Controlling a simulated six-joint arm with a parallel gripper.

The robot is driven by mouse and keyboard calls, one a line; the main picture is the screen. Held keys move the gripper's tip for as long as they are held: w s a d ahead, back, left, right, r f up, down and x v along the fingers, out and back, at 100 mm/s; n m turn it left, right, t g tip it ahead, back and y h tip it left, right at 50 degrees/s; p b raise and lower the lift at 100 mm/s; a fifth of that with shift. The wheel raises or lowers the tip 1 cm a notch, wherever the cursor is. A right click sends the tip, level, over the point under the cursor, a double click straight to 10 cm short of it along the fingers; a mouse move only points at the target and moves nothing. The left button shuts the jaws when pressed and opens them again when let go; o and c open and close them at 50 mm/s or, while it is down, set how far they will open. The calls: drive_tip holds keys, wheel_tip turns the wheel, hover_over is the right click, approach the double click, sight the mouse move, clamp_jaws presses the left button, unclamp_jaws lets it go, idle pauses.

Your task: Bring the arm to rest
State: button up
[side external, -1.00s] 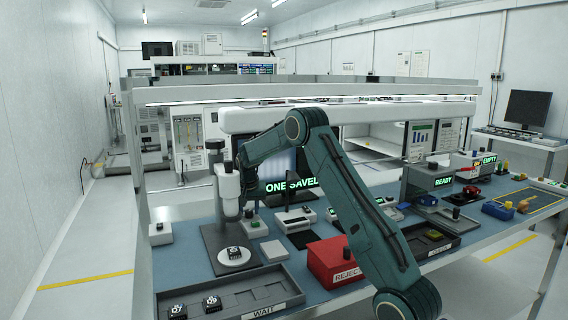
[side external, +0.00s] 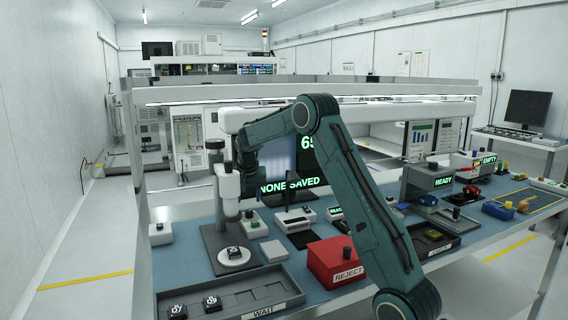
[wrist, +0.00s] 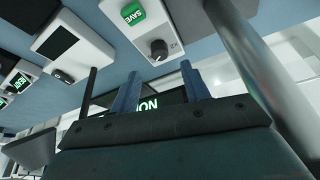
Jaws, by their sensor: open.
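My arm (side external: 360,190) rises from the front right of the bench, bends at a high elbow and reaches left toward the microscope (side external: 228,185). My gripper (wrist: 160,74) shows in the wrist view with its two blue fingers apart and nothing between them. In the side view, I cannot make out the fingers near the microscope. A dark screen (side external: 310,172) behind the arm reads "NONE SAVED" in green. In the wrist view, a white box with a green SAVE button (wrist: 132,13) and a black knob (wrist: 159,48) lies beyond the fingertips.
A round white plate (side external: 233,264) under the microscope bears a small black part. The grey WAIT tray (side external: 240,283) holds two dark parts at its left. A red REJECT box (side external: 335,262) stands beside my arm.

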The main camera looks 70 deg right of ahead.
drive_tip(key=shift+v, duration=0.75)
drive_tip(key=s+a+r+n+t+y, duration=0.1)
drive_tip(key=s+a+r+n, duration=0.2)
drive_tip(key=s+a, duration=0.7)
drive_tip(key=s+a+r+n+t+y, duration=0.1)
drive_tip(key=s+a+r+n, duration=0.1)
drive_tip(key=s+a+n, duration=0.3)
drive_tip(key=s+a+r+n+t+y, duration=0.1)
drive_tip(key=s+a+r+n+y, duration=0.1)
drive_tip(key=s+a, duration=1.2)
drive_tip(key=a+r+n, duration=0.1)
drive_tip(key=a+n, duration=0.1)
drive_tip(key=a, duration=0.3)
drive_tip(key=shift+s+a+r, duration=0.3)
drive_tip(key=shift+a, duration=0.1)
